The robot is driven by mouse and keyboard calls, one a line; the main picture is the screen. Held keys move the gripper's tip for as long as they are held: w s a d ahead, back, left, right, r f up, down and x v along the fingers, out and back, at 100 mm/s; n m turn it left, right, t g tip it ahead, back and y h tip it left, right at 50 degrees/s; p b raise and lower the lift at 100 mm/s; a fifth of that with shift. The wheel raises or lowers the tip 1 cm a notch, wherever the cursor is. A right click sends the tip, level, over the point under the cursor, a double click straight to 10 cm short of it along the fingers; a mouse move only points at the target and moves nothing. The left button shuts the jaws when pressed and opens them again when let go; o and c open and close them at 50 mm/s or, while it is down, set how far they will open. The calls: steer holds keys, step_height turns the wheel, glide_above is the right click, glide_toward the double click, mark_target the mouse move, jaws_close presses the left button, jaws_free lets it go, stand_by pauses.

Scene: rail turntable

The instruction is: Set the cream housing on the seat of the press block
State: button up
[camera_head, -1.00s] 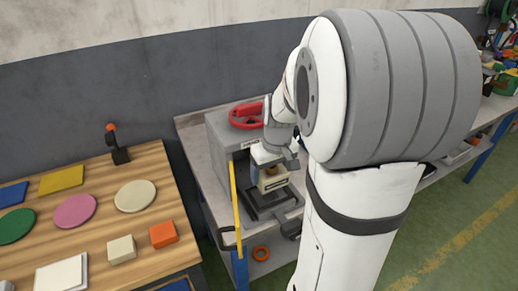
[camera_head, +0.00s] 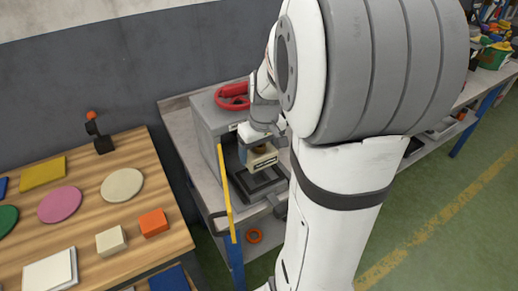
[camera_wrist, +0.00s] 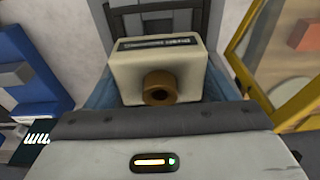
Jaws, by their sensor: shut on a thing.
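The cream housing (camera_head: 262,160) is a block with a dark label strip. In the wrist view the housing (camera_wrist: 190,72) has a round brass boss on the face towards me. My gripper (camera_head: 256,143) is shut on it, with blue-grey parts on both sides of it in the wrist view. The press block (camera_head: 213,125) is a grey machine with a red handwheel on top. Its dark seat (camera_head: 265,184) lies below the housing. The housing appears to be above the seat; the exact gap is hard to tell.
A yellow-framed guard (camera_head: 225,190) stands open at the press's left front. My arm covers the right of the press. A wooden table (camera_head: 145,220) at left holds coloured discs and blocks. An orange ring (camera_head: 254,235) lies on the shelf below the press.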

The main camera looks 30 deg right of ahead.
steer(key=shift+f+b, duration=2.05)
steer(key=shift+f, duration=0.55)
steer(key=shift+f+b, duration=0.55)
steer(key=shift+f, duration=0.05)
steer(key=o, duration=1.5)
steer(key=r, duration=0.2)
steer(key=s+r, duration=0.1)
steer(key=r, duration=0.4)
steer(key=shift+s+r, duration=0.15)
steer(key=shift+r, duration=0.25)
